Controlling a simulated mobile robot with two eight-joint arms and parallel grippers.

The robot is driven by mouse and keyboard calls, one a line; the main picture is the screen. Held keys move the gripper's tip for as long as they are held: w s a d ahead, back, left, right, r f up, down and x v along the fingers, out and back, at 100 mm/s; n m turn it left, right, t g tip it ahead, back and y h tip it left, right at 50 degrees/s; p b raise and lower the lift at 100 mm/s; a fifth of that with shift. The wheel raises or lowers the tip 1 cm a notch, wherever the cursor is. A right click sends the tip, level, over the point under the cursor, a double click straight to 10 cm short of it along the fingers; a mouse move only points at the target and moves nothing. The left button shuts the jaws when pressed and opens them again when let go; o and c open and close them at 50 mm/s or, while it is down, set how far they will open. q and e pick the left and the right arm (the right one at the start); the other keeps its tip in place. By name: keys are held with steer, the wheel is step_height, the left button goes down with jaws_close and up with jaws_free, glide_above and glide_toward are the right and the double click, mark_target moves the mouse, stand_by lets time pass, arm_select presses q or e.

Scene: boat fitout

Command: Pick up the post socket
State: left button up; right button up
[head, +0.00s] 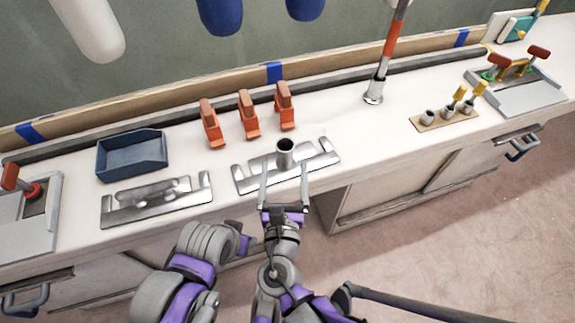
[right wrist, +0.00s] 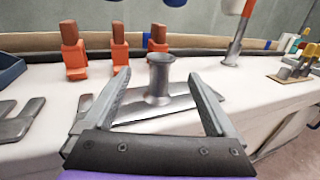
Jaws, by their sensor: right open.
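The post socket (head: 285,154) looks like a short grey metal tube with a flared, open top. It stands upright on a flat metal plate (head: 325,158) on the white counter. It also shows in the right wrist view (right wrist: 160,82), in the middle between the fingers. My right gripper (head: 284,168) is open and empty at the counter's front edge. Its two fingers point toward the socket, one on each side, with clear gaps in the right wrist view (right wrist: 159,76). My left gripper is not in view.
Several orange clamps (head: 248,116) stand behind the socket. A second metal plate (head: 112,209) and a blue tray (head: 130,157) lie to the left. A red-and-white pole (head: 381,70) rises at the back right. A wooden holder (head: 436,121) stands further right. The counter between is clear.

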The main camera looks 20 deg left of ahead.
mark_target(284, 155)
steer(key=x, duration=0.4)
steer(key=shift+w+a, duration=0.15)
steer(key=shift+w, duration=0.2)
steer(key=shift+r+b+x, duration=0.2)
steer(key=shift+b+x, duration=0.7)
steer(key=shift+x, duration=1.85)
jaws_close()
